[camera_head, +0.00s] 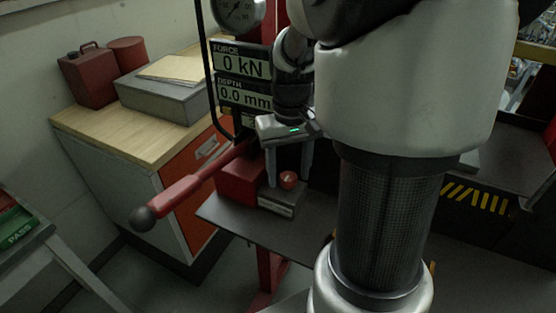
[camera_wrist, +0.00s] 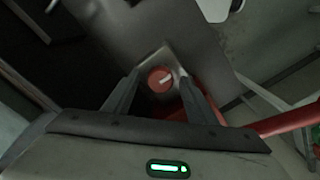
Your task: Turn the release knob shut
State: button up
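The release knob (camera_head: 289,179) is a small round red knob with a pale mark, on top of a grey block (camera_head: 280,202) beside the red pump body (camera_head: 240,178). In the wrist view the knob (camera_wrist: 160,79) sits between my fingers, a little beyond their tips, with its white mark running diagonally. My gripper (camera_head: 290,172) points down over the knob with its fingers apart. In the wrist view my gripper (camera_wrist: 157,75) is open, with a gap on each side of the knob. I cannot tell the exact height of the fingertips above it.
A red lever with a black ball end (camera_head: 145,218) sticks out left of the pump. The force and depth displays (camera_head: 243,80) read 0 kN and 0.0 mm behind my gripper. A wooden-topped cabinet (camera_head: 120,135) stands at left, and a dark metal table (camera_head: 260,225) lies below.

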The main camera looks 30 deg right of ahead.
aim_at(288, 176)
notch_tip(288, 176, up, 12)
jog(key=p, duration=0.1)
dwell(0.6)
